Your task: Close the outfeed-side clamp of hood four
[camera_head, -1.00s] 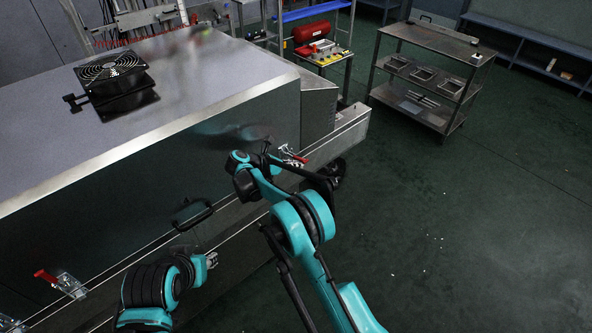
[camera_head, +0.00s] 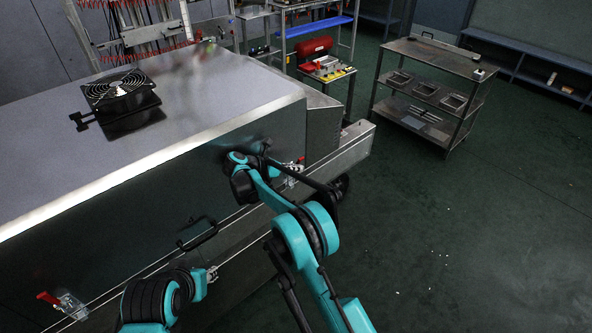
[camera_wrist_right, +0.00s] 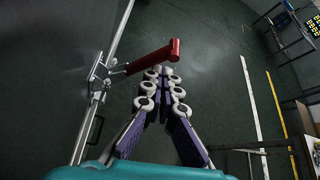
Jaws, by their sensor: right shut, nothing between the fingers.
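The clamp (camera_wrist_right: 97,75) with a red handle (camera_wrist_right: 150,62) sits on the hood's lower edge. In the right wrist view its handle sticks out from the wall. My right gripper (camera_wrist_right: 163,72) is shut and empty, its fingertips right at the red handle; I cannot tell whether they touch it. In the head view this clamp is small and partly hidden by my right arm, with a bit of red handle (camera_head: 300,160) showing. My left gripper (camera_head: 211,273) is low beside the hood (camera_head: 130,200); its fingers are too small to read.
A second red-handled clamp (camera_head: 70,305) sits at the hood's lower left. A black grab handle (camera_head: 198,235) is on the hood's side, and a fan (camera_head: 118,90) on top. A metal cart (camera_head: 437,60) stands at the back right.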

